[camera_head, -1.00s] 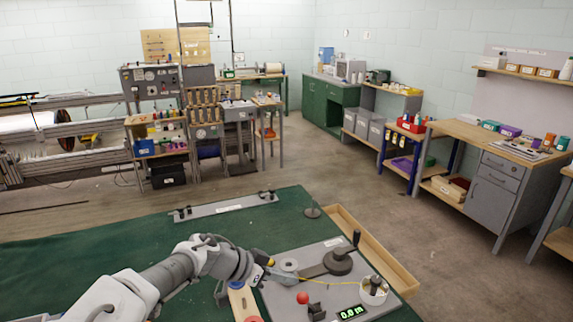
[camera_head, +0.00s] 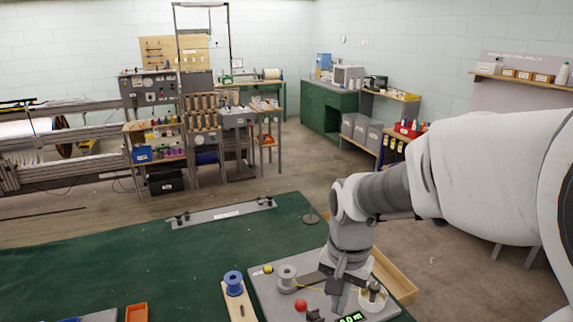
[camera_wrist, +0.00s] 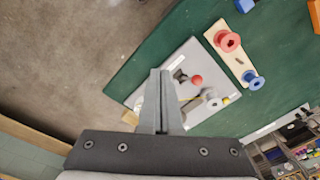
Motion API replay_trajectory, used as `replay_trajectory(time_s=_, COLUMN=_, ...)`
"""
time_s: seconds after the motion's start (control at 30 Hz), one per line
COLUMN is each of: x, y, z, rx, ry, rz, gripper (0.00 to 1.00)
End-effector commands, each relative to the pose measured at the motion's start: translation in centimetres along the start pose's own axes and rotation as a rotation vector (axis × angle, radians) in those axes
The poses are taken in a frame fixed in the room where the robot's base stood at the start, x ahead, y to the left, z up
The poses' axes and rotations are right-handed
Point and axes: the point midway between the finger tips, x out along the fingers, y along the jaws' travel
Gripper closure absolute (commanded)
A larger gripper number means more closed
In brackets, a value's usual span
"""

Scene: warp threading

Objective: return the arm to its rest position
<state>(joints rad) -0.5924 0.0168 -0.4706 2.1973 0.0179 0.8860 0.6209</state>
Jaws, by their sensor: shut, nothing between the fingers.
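My gripper (camera_head: 336,292) points down in the head view, at the end of my arm, which reaches in from the right. It is over the grey plate (camera_head: 262,297) and looks raised above it. In the wrist view my gripper (camera_wrist: 160,72) has its two fingers together with nothing between them. The plate (camera_wrist: 190,55) lies below the fingers there, with a red ball knob (camera_wrist: 197,79) and a grey spool (camera_wrist: 211,99). In the head view, the gripper hides part of the plate and its devices.
A blue spool (camera_head: 233,281) stands on a wooden strip left of the plate. An orange tray (camera_head: 137,312) is at the front left of the green table (camera_head: 80,262). A wooden tray (camera_head: 394,274) lies along the right edge. The table's left middle is clear.

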Motion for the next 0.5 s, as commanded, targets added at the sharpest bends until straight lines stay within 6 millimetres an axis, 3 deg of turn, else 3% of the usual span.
replay_trajectory(time_s=0.2, x=-4.6, y=2.8, z=1.9, rx=-0.15, ry=0.08, rz=-0.131, gripper=1.0)
replay_trajectory(time_s=0.5, x=-9.2, y=6.7, z=5.1, rx=-0.369, ry=0.29, rz=-0.173, gripper=1.0)
